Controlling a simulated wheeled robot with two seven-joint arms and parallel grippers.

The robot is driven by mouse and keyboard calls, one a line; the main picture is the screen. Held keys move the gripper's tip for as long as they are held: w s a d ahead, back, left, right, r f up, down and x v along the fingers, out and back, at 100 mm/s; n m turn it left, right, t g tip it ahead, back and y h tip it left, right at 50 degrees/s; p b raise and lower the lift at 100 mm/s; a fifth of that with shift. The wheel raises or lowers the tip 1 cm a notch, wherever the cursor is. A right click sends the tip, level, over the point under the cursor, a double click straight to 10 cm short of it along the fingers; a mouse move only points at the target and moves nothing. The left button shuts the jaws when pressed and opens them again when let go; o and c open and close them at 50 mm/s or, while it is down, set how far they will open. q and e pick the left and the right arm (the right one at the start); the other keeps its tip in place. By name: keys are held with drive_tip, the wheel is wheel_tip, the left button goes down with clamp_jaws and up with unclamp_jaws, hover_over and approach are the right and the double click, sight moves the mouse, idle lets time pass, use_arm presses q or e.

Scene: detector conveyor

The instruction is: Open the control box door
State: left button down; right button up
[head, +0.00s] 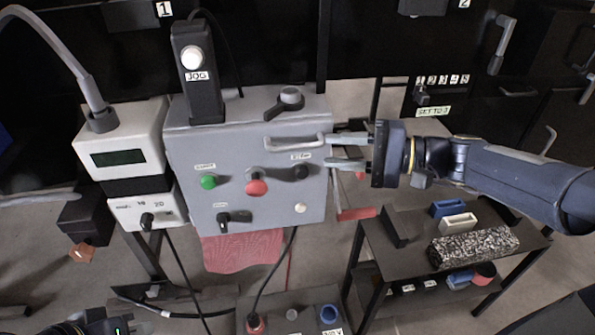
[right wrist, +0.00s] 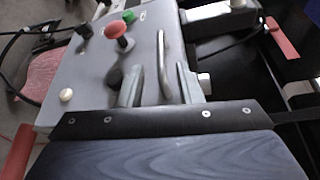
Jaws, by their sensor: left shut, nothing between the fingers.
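The grey control box (head: 250,215) stands in the middle of the head view, its front door face carrying a green button, a red mushroom button and black knobs. The door looks closed. A grey bar handle (head: 288,143) runs along the door's upper right part; it also shows in the right wrist view (right wrist: 163,62). My right gripper (head: 340,151) comes in from the right. Its fingers (right wrist: 158,88) are open, one on each side of the handle's end, with visible gaps. My left gripper (head: 92,325) is only partly in view at the bottom left, away from the box.
A JOG pendant (head: 197,75) and a latch knob (head: 289,97) sit on top of the box. A white display unit (head: 123,150) adjoins its left side. A red lever (head: 355,214) is just right of the box. A small black table (head: 400,262) stands lower right.

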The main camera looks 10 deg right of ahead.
sight(305, 148)
drive_tip(key=shift+w+a, duration=0.25)
drive_tip(key=x, duration=0.7)
drive_tip(key=shift+a, duration=0.1)
clamp_jaws()
